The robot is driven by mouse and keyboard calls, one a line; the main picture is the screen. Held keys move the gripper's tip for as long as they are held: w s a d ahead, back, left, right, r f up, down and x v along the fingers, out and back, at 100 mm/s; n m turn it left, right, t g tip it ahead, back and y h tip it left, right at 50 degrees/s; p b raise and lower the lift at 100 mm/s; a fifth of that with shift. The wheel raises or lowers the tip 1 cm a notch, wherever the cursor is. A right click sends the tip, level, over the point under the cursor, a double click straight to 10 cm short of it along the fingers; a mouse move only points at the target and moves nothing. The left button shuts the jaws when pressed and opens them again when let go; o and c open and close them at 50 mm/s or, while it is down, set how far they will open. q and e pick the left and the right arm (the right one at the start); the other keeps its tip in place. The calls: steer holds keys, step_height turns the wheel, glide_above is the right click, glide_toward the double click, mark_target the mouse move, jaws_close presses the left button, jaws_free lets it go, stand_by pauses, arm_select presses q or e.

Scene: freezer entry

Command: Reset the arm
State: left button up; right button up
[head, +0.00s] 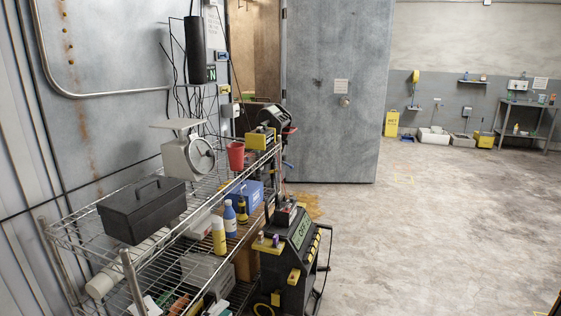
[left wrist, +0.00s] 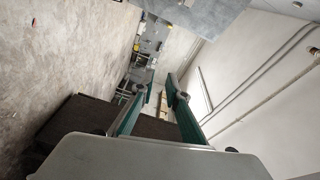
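My left gripper shows in the left wrist view (left wrist: 160,88). Its two teal-lined fingers stand apart with a gap between the tips, and nothing is held between them. Past the fingertips, the far wall and a strip of floor show in the distance. In the head view I cannot make out either gripper clearly. My right gripper does not show in the frames.
A wire shelf (head: 78,228) at the left holds a black toolbox (head: 142,210), a scale (head: 188,158) and a red cup (head: 235,156). A black-and-yellow machine (head: 290,262) stands beside it. A large grey door (head: 335,125) stands behind. The concrete floor (head: 445,230) at the right is clear.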

arm_select(q)
steer(key=s+a+f+n+g+y, duration=0.2)
steer(key=s+f+n+y, duration=0.1)
steer(key=s+f+n, duration=0.6)
steer(key=s+a+f+n+g+y, duration=0.2)
steer(key=s+a+f+n+y, duration=0.1)
steer(key=s+f+n, duration=0.5)
steer(key=s+f, duration=0.3)
steer(key=s, duration=0.2)
steer(key=shift+s+n, duration=0.25)
steer(key=shift+n, duration=0.15)
steer(key=shift+a, duration=0.1)
